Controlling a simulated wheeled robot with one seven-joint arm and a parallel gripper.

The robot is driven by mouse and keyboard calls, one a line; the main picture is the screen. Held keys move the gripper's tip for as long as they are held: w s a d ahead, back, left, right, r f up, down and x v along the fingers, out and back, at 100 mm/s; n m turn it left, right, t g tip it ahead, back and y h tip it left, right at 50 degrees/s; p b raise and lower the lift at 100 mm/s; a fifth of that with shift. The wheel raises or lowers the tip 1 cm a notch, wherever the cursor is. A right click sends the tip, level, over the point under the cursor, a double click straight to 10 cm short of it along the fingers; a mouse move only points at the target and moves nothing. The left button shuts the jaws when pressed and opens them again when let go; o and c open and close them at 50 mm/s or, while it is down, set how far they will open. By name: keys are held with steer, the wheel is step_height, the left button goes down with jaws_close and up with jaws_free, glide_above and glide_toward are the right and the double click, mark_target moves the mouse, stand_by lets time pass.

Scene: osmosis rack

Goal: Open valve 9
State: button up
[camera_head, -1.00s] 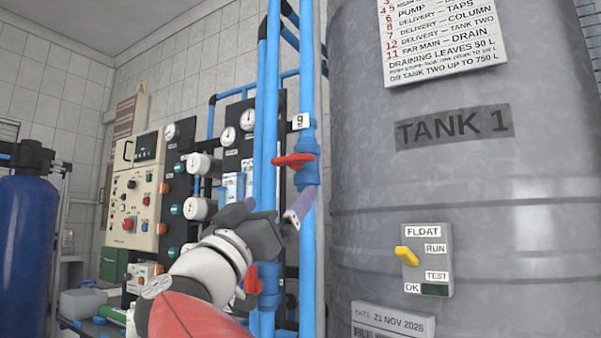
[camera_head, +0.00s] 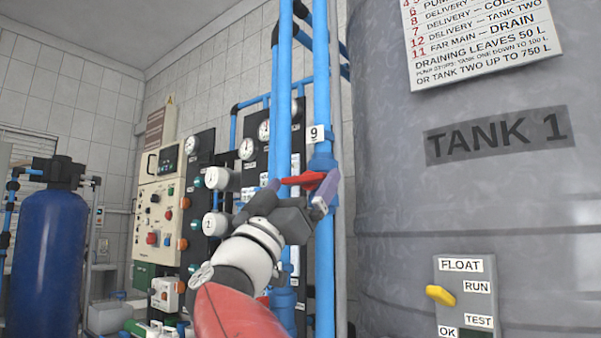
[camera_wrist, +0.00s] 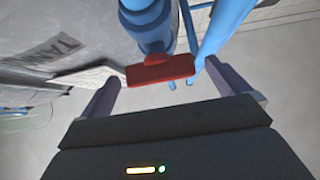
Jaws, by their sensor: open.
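Valve 9 is a blue valve body on a vertical blue pipe with a red handle (camera_head: 305,181), under a white tag (camera_head: 316,134) reading 9. The handle lies crosswise to the pipe. My gripper (camera_head: 294,198) is just below and in front of the handle, its purple fingers spread. In the wrist view the red handle (camera_wrist: 160,70) lies ahead of and between the two open fingertips (camera_wrist: 158,78). The gripper is not closed on it. Whether a finger touches the handle cannot be told.
The grey TANK 1 (camera_head: 400,180) stands close on the right, with a float switch panel (camera_head: 466,290) and yellow knob. Another vertical blue pipe (camera_head: 284,80) runs left of valve 9. A control panel (camera_head: 160,205) and blue vessel (camera_head: 55,250) stand farther left.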

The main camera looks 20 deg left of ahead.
steer(key=shift+w+d+r, duration=0.15)
steer(key=shift+w+r, duration=0.05)
steer(key=shift+r, duration=0.05)
steer(key=c, duration=1)
